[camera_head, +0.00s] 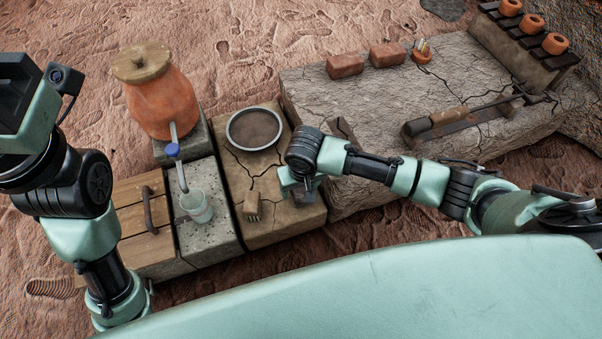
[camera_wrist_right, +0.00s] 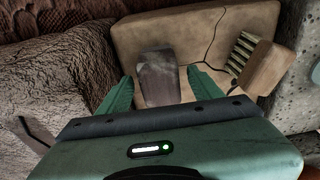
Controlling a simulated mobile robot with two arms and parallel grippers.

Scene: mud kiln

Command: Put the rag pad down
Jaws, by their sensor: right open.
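The rag pad (camera_wrist_right: 158,78), a dark grey-brown flat piece, lies on the tan slab (camera_wrist_right: 200,25) in the right wrist view. My right gripper (camera_wrist_right: 160,88) is open, with one green finger on each side of the pad and a visible gap at each side. In the head view my right gripper (camera_head: 300,190) is low over the front right part of the tan slab (camera_head: 285,222), and it mostly hides the pad there. My left arm stands at the left edge of the head view; its fingers are not visible.
A wooden brush (camera_head: 252,205) lies left of my right gripper. A round dark pan (camera_head: 254,129) sits behind it. A cup (camera_head: 196,207) under a tap, a clay jar (camera_head: 160,100) and a wooden lid (camera_head: 143,215) are further left. A cracked stone block (camera_head: 350,105) is at right.

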